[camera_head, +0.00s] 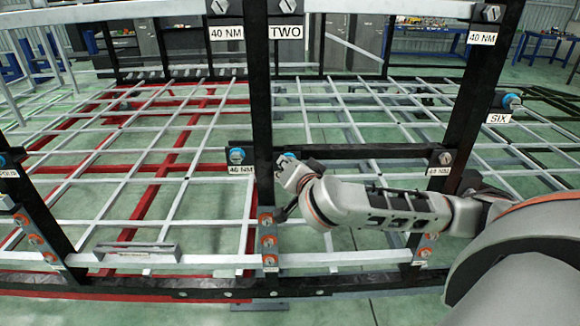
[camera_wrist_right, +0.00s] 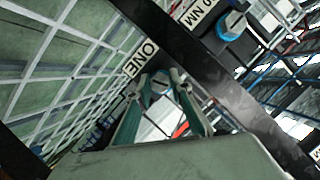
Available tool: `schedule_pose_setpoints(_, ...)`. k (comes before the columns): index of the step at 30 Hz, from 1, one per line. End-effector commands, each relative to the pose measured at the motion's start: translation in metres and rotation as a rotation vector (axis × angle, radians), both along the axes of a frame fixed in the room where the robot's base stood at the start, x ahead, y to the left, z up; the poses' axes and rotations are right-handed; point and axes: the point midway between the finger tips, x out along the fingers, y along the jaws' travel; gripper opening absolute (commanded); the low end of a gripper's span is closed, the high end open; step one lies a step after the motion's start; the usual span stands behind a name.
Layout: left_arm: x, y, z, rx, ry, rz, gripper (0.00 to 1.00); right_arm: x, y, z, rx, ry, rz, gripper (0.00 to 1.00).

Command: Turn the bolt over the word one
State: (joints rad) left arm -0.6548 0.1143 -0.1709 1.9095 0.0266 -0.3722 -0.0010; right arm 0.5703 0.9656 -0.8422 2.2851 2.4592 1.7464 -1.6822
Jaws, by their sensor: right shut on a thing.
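The bolt over the word ONE shows as a blue-ringed head (camera_wrist_right: 160,83) between my fingertips in the right wrist view. The white ONE label (camera_wrist_right: 143,59) is beside it. In the head view only a bit of blue of this bolt (camera_head: 289,155) shows beside the dark upright post, and its label is hidden. My right gripper (camera_wrist_right: 164,78) is shut on the bolt's head, one finger on each side. In the head view my right gripper (camera_head: 285,163) reaches in from the right to the post. My left gripper is not in view.
Another blue-ringed bolt (camera_head: 237,155) over a 40 NM label (camera_head: 240,169) sits left of the post (camera_head: 262,100). A TWO label (camera_head: 286,32) is higher up. A bolt with a SIX label (camera_head: 498,118) is at the right. A grey bar lattice (camera_head: 150,150) lies behind.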

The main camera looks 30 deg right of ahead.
Motion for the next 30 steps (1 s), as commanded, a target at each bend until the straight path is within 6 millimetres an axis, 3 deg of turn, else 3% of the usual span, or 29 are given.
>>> schedule_pose_setpoints(1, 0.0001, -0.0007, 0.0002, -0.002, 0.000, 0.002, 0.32, 0.0036, -0.0025, 0.0075, -0.040, 0.005, -0.006, 0.00)
schedule_pose_setpoints(15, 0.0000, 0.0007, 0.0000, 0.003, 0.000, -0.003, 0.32, 0.0037, -0.0015, 0.0069, -0.323, 0.180, -0.006, 0.00)
schedule_pose_setpoints(30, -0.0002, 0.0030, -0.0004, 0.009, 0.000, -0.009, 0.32, 0.0035, -0.0022, 0.0062, -0.401, 0.227, -0.007, 0.00)
